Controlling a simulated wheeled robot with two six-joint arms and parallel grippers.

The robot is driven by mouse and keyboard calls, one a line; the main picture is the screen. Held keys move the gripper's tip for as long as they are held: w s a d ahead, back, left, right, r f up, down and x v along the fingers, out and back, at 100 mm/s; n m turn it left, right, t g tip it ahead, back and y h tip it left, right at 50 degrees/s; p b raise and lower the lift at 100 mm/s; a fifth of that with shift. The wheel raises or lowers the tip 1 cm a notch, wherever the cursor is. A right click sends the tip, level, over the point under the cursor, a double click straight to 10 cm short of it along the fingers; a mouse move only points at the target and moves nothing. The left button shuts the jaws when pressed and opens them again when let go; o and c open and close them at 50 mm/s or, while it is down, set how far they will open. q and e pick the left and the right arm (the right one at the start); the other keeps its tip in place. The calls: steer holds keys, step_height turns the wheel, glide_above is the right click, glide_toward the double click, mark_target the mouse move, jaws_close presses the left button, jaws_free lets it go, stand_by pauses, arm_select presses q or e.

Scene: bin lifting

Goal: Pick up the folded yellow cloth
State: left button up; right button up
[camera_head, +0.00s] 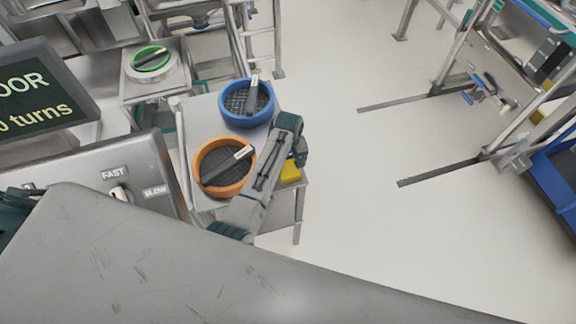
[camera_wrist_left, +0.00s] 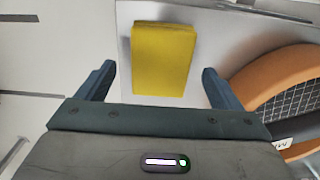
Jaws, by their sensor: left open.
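The folded yellow cloth (camera_head: 290,172) lies near the right edge of a small metal table, partly hidden by my left arm in the head view. In the left wrist view the cloth (camera_wrist_left: 163,60) shows whole as a flat yellow block. My left gripper (camera_head: 299,154) is over the table's right side, close to the cloth. In the left wrist view the fingers of my left gripper (camera_wrist_left: 159,74) are spread wide and empty, and the cloth appears between and beyond their tips. Contact with the cloth is not visible. My right gripper is out of view.
An orange round bin (camera_head: 196,160) stands beside the cloth and a blue one (camera_head: 222,107) behind, each holding a dark mesh and a labelled handle. A green-ringed round container (camera_head: 130,70) sits on a neighbouring stand. Open floor (camera_head: 340,190) lies to the right.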

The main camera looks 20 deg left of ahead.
arm_select(q)
steer(key=shift+f, duration=0.85)
steer(key=c, duration=1)
steer(key=shift+c, duration=0.3)
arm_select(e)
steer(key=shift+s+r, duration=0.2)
